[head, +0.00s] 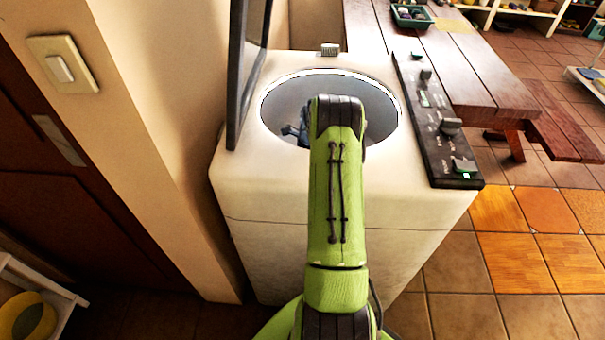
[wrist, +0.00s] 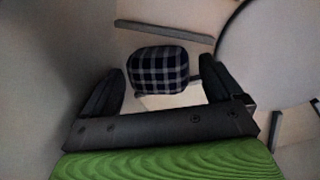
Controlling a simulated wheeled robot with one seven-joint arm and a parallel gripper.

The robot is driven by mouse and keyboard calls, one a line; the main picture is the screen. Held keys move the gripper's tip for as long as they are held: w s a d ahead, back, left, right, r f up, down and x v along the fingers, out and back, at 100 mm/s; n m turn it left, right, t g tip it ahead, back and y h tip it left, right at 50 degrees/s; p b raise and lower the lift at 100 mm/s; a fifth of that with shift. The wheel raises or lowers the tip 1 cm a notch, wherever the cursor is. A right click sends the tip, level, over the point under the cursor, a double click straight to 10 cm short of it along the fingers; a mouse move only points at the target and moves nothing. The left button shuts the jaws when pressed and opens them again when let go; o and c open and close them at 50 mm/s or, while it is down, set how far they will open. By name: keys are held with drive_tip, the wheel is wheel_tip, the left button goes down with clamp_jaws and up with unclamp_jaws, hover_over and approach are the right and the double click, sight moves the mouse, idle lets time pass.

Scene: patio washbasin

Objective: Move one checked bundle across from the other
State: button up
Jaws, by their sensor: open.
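One bundle (wrist: 158,68) in a dark blue and white check shows in the wrist view, just beyond my fingers and between them as seen from the camera. My gripper (wrist: 163,82) is open, with one dark finger on each side of the bundle. I cannot tell whether either finger touches it. In the head view my green arm reaches over the open drum of a white top-loading washer (head: 235,185), and hides part of the opening. The other bundle cannot be made out in either view.
The washer's dark raised lid (head: 246,70) stands at the left of the opening, near the wall. A black control panel (head: 433,120) runs along its right side. A wooden table (head: 465,70) with a green basket (head: 411,17) stands to the right, and tiled floor lies open in front.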

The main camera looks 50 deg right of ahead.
wheel_tip(320, 180, up, 15)
drive_tip(key=s+d+p, duration=0.1)
drive_tip(key=d+p, duration=0.1)
drive_tip(key=p, duration=0.1)
drive_tip(key=shift+d+r, duration=0.2)
